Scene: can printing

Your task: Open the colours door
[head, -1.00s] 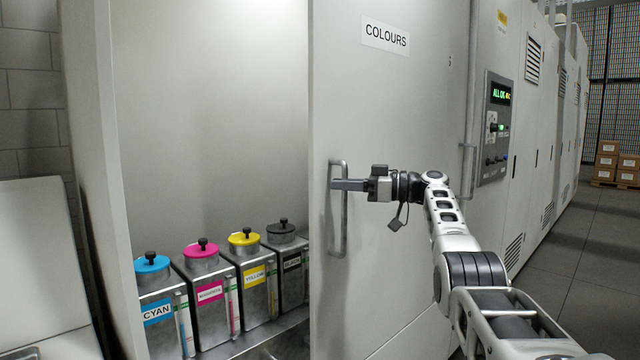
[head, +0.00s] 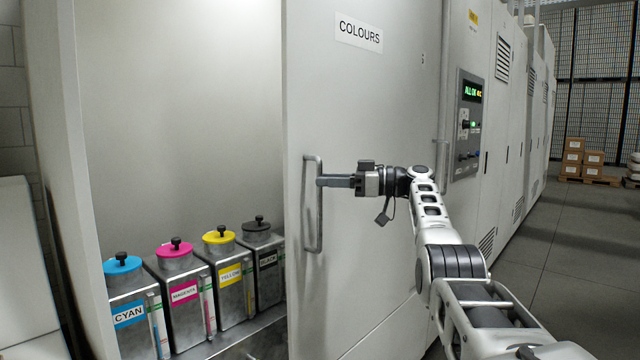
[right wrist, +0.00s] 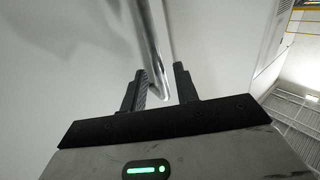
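The colours door (head: 380,110) is a light grey panel labelled COLOURS. It stands aside in the head view, leaving a wide opening on its left. Its vertical metal bar handle (head: 307,205) is near its left edge. My right gripper (head: 322,181) is at the handle's upper part, fingertips at the bar. In the right wrist view its two fingers (right wrist: 162,82) are apart, with the handle bar (right wrist: 153,60) running between them and a gap visible. Inside the opening stand cyan (head: 127,312), magenta (head: 183,292), yellow (head: 230,274) and black (head: 267,258) containers. My left gripper is not in view.
A control panel (head: 468,125) with a green display is on the cabinet right of the door. Stacked boxes (head: 583,157) stand on a pallet far right. Grey floor (head: 580,250) is clear at right. A pale panel (head: 20,270) is at far left.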

